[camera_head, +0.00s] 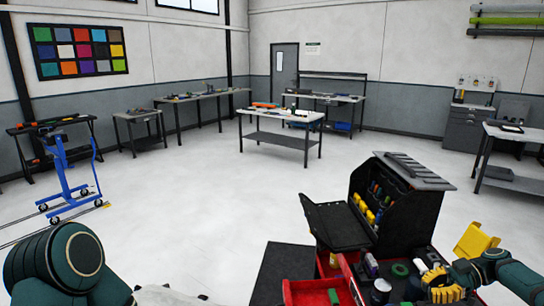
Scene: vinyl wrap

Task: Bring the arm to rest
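My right arm comes in from the lower right, dark green with tan bands. Its gripper (462,274) is over the right side of the red tool cart (345,272), close to a yellow ribbed item (436,281). It is too small to tell whether the fingers are open or shut, or whether they touch that item. A large dark green link of my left arm (62,262) fills the lower left corner. The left gripper is not in view.
A black tool case (395,205) with its front flap down stands on the cart. Tape rolls (380,287) and small containers lie in front of it. A yellow bin (476,240) is by the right arm. A blue lift cart (62,172) stands left. The middle floor is clear.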

